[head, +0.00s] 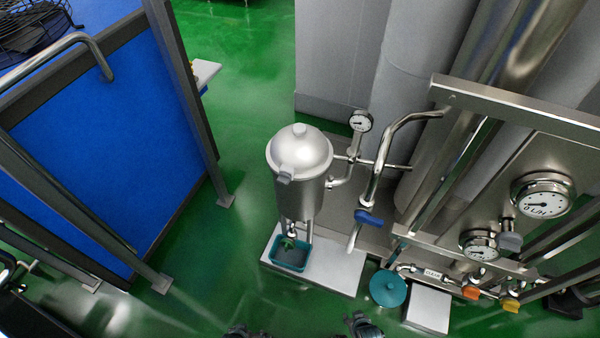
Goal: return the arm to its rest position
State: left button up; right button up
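The dark tip of my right gripper (362,326) shows at the bottom edge of the head view, right of the middle. A smaller dark part of my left gripper (243,331) shows at the bottom edge, left of it. Both are cut off by the frame, so I cannot tell whether their fingers are open or shut. No object is visible in either one. Both are apart from the steel vessel (300,155) and the white platform (335,268) farther ahead.
A teal tray (289,256) sits under the vessel on the platform. A blue-handled valve (369,218), steel pipes and gauges (541,197) fill the right side. A teal round lid (388,289) is near the white block (428,308). Green floor (215,275) is clear left of the platform.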

pick_arm(q)
jog(key=s+a+r+m+g+p, duration=0.1)
jog(key=s+r+g+p, duration=0.1)
jog(key=s, duration=0.3)
jog(key=shift+s+a+y, duration=0.15)
jog(key=shift+s+y, duration=0.25)
pick_arm(e)
jog(key=s+d+f+g, duration=0.2)
jog(key=s+g, duration=0.1)
jog(key=s, duration=0.8)
jog(key=shift+s+d+f+g+h, duration=0.15)
jog(key=shift+s+d+g+h, duration=0.15)
jog(key=shift+g+h, duration=0.1)
pick_arm(q)
jog(key=shift+r, duration=0.1)
jog(key=shift+c, duration=0.3)
